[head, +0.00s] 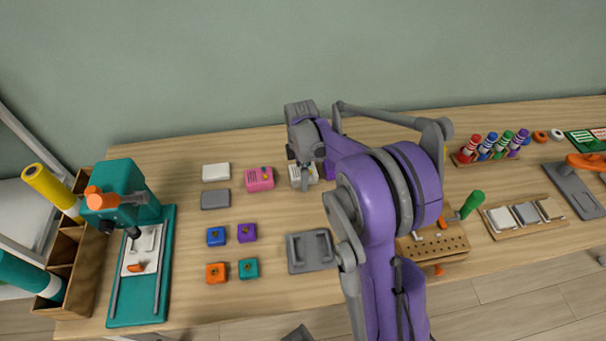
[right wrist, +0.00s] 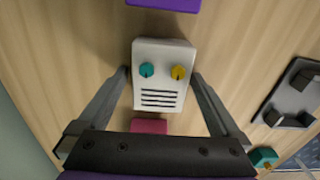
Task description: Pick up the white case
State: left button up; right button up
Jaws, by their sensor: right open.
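The white case (right wrist: 160,75) has a teal knob, a yellow knob and dark slots on its face. In the right wrist view it lies between the two fingers of my right gripper (right wrist: 160,78), with a gap visible near the lower part of each side. My right gripper is open. In the head view the white case (head: 308,180) is partly hidden behind my right gripper (head: 303,162), which is above it. I cannot tell the exact height of the fingertips. My left gripper is not seen.
A pink case (head: 259,179) lies just left of the white case, and a purple thing (head: 328,168) is close on its right. A plain white block (head: 216,172) and a grey block (head: 215,199) lie further left. A grey tray (head: 297,265) sits nearer the front.

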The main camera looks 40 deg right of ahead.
jog(key=c, duration=1.4)
